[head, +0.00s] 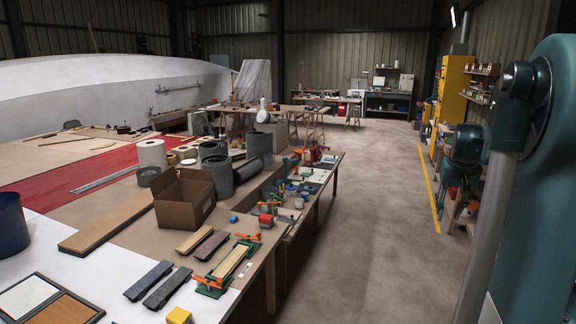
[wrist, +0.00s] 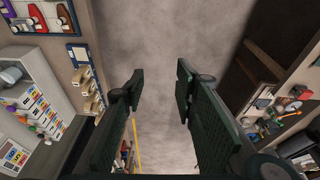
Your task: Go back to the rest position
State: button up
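My gripper (wrist: 160,84) shows in the wrist view with its two dark green fingers spread wide apart. Nothing is between them; bare grey concrete floor (wrist: 165,40) shows through the gap. The fingers touch nothing that I can see. In the head view a large teal link of my arm stands at the right edge, close to the camera. I cannot make out the gripper's fingers in the head view.
A long workbench (head: 78,262) carries an open cardboard box (head: 184,198), a green clamp fixture (head: 228,268) and dark strips (head: 168,284). A yellow cabinet (head: 455,88) stands at the back right. The concrete aisle (head: 375,210) is clear. In the wrist view, shelving (wrist: 35,105) flanks the left.

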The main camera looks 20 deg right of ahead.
jog(key=w+a+r+n+t, duration=0.1)
jog(key=a+r+n, duration=0.1)
jog(key=a, duration=1.6)
jog(key=w+a+r+n+t, duration=0.1)
jog(key=w+a+n, duration=0.1)
jog(key=a, duration=1.6)
jog(key=s+a+f+n+t, duration=0.1)
jog(key=s+a+f, duration=0.2)
jog(key=a, duration=0.7)
jog(key=s+a+f+n+t+y, duration=0.1)
jog(key=s+a+f+n, duration=0.1)
jog(key=s+a+f, duration=0.2)
jog(key=s+a+f+n+t+y, duration=0.1)
jog(key=s+a+f, duration=0.2)
jog(key=s+a, duration=0.6)
jog(key=a, duration=0.7)
jog(key=shift+f, duration=0.15)
